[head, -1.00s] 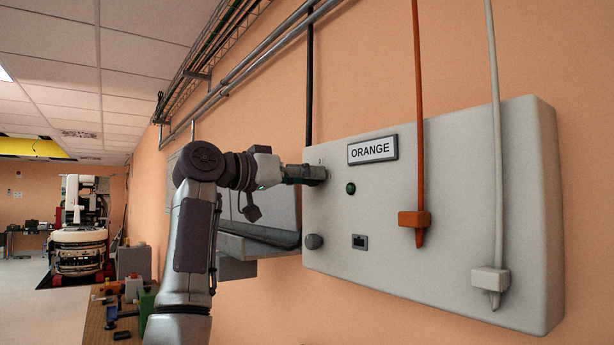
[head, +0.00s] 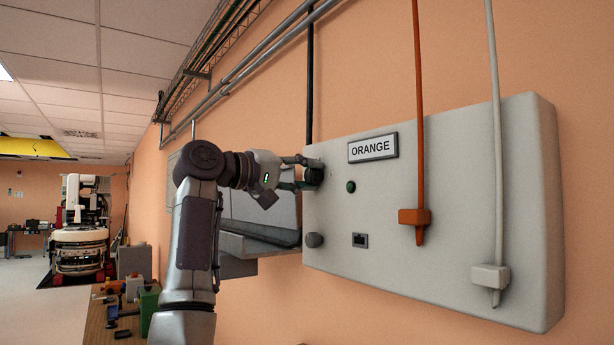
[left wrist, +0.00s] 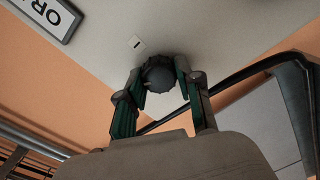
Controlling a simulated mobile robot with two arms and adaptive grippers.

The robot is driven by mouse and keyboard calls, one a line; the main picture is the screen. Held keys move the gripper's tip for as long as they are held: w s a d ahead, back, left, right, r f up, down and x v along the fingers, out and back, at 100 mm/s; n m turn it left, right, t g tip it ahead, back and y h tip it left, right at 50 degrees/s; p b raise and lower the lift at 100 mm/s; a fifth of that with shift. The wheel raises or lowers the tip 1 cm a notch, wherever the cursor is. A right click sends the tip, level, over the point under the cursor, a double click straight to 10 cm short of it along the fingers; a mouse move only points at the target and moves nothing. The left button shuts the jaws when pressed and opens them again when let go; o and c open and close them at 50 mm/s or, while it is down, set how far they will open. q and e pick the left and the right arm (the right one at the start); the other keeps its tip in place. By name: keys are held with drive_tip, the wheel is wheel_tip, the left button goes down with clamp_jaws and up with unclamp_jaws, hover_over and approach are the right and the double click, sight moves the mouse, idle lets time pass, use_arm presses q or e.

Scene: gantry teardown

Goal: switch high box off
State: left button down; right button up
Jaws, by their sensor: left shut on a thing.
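The high box (head: 455,200) is a pale grey wall box with a plate reading ORANGE (head: 373,148). A dark round knob (head: 314,177) sits at its upper left; it also shows in the left wrist view (left wrist: 159,76). My left gripper (head: 304,174) is shut on this knob, with one finger on each side of it in the left wrist view. The fingers hide part of the knob. A dark green lamp (head: 351,187) is right of the knob. My right gripper is out of view.
Another grey knob (head: 314,240) and a small socket (head: 360,240) are lower on the box. Orange (head: 414,218) and white (head: 490,278) cable plugs are at the right. A bench with parts (head: 122,320) and a white machine (head: 80,235) are at the left.

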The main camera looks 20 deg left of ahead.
use_arm(q)
drive_tip(key=n, duration=0.5)
idle(0.8)
drive_tip(key=c, duration=0.8)
unclamp_jaws()
drive_tip(key=shift+a, duration=0.1)
drive_tip(key=shift+o, duration=0.2)
drive_tip(key=v, duration=1.2)
